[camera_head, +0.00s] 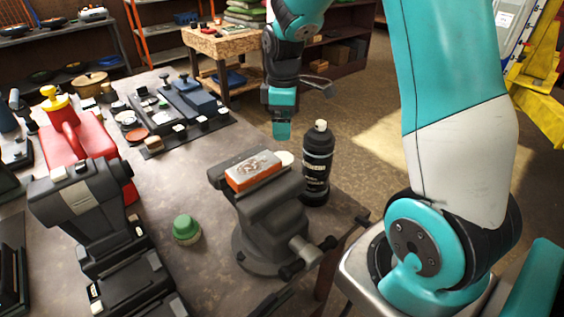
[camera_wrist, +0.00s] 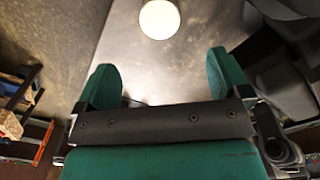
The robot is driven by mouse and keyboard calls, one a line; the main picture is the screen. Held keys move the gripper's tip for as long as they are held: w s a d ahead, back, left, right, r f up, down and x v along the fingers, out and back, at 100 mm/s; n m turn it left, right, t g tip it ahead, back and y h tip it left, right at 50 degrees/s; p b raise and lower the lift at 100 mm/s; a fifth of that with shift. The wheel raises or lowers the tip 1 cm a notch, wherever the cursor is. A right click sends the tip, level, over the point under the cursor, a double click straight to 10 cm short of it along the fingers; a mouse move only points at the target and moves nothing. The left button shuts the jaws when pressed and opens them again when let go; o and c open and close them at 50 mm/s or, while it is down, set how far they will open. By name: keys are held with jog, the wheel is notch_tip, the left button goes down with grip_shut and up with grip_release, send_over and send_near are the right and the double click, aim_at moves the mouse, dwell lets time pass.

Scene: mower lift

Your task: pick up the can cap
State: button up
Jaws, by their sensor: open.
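The can cap (camera_head: 285,158) looks like a small pale round piece in the head view, behind the vise and just left of a black spray can (camera_head: 317,165). Its lower part is hidden by the vise and the orange block. In the wrist view the cap (camera_wrist: 159,20) is a bright cream disc at the top centre, beyond the fingertips. My gripper (camera_head: 282,128) hangs pointing down above and behind the cap, apart from it. In the wrist view my gripper (camera_wrist: 160,80) has its two green fingers wide apart with nothing between them.
The vise (camera_head: 268,225) with an orange block (camera_head: 254,175) stands in front of the cap. The spray can stands upright close on the right. A green knob-like piece (camera_head: 187,229), a red canister (camera_head: 75,140) and a dark tool tray (camera_head: 185,130) lie left on the bench.

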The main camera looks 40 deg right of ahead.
aim_at(282, 158)
notch_tip(282, 158, down, 8)
jog(key=shift+r+p, duration=0.25)
jog(key=shift+p, duration=0.3)
jog(key=shift+w+a+f+p, duration=0.1)
jog(key=shift+f+p, duration=0.4)
jog(key=shift+f, duration=0.9)
jog(key=shift+w+f+p, duration=0.1)
jog(key=shift+f+p, duration=0.35)
jog(key=shift+f, duration=0.9)
jog(key=c, duration=1)
